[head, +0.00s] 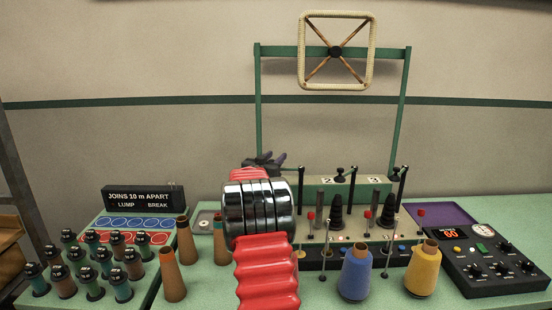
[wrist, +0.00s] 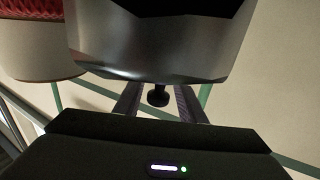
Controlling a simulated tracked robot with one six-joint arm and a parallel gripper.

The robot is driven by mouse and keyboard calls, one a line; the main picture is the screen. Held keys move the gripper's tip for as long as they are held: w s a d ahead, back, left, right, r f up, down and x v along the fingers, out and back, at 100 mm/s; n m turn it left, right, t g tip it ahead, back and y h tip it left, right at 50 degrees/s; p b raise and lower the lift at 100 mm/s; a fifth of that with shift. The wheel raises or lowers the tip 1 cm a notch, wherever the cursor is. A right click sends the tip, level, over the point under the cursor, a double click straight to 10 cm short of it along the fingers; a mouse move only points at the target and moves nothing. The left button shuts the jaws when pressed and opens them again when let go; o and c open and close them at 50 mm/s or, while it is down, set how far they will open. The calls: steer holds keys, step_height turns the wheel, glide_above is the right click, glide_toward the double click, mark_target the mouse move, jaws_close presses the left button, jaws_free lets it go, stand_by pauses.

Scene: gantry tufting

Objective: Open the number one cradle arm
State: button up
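The green winder housing (head: 318,188) stands at the back of the bench, with the numerals 2 and 3 showing on it. Black knobs show beside the 2 (head: 340,173) and the 3 (head: 396,174). My arm covers the housing's left end, so the number one cradle arm cannot be made out in the head view. My gripper (head: 263,160) is dark and sits above that left end. In the wrist view my gripper (wrist: 158,101) has its fingers apart, with a black knob (wrist: 158,95) showing between them. Contact between them cannot be told.
Upright black-tipped levers (head: 352,188) stand along the housing. Blue (head: 356,273) and yellow (head: 423,270) yarn cones stand in front. A control box (head: 489,262) is at right. Brown empty cones (head: 172,276), several bobbins (head: 95,285) and a black sign (head: 143,198) are at left.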

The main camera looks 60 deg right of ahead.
steer(key=shift+s, duration=0.1)
steer(key=v, duration=1.3)
steer(key=shift+a+f, duration=0.1)
steer(key=shift+a, duration=0.3)
